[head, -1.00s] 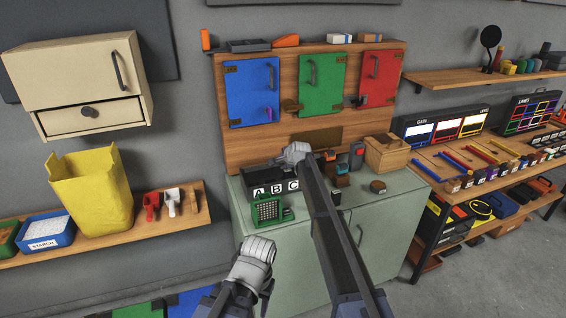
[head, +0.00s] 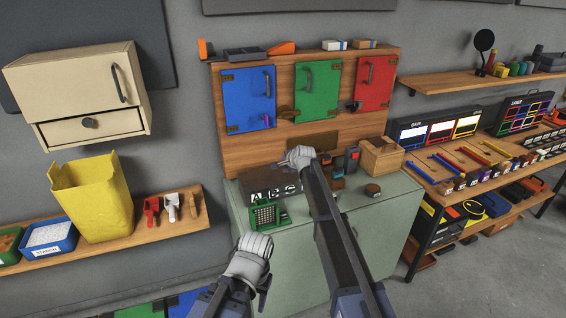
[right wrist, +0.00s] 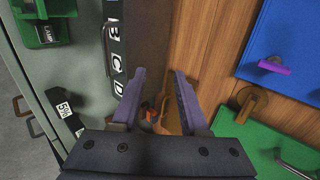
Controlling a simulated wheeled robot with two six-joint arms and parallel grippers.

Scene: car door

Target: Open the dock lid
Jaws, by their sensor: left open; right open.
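The dock (head: 262,185) is a dark box on the green cabinet, against the wooden panel. White letter tiles run along it. Its lid cannot be clearly told apart from its body in the head view. In the right wrist view the lettered strip (right wrist: 115,48) lies just left of my fingers, with B, C and D showing. My right gripper (head: 297,157) is at the dock's back right corner; its arm hides what lies behind it. In the wrist view the two fingers (right wrist: 158,78) are apart with nothing held. My left gripper (head: 251,254) is open and empty, low in front of the cabinet.
A green basket-like box (head: 265,215) stands in front of the dock. Several small devices and a wooden box (head: 381,156) stand to its right. Blue (head: 247,98), green (head: 317,90) and red (head: 375,82) doors are above. A yellow bin (head: 92,198) is at left.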

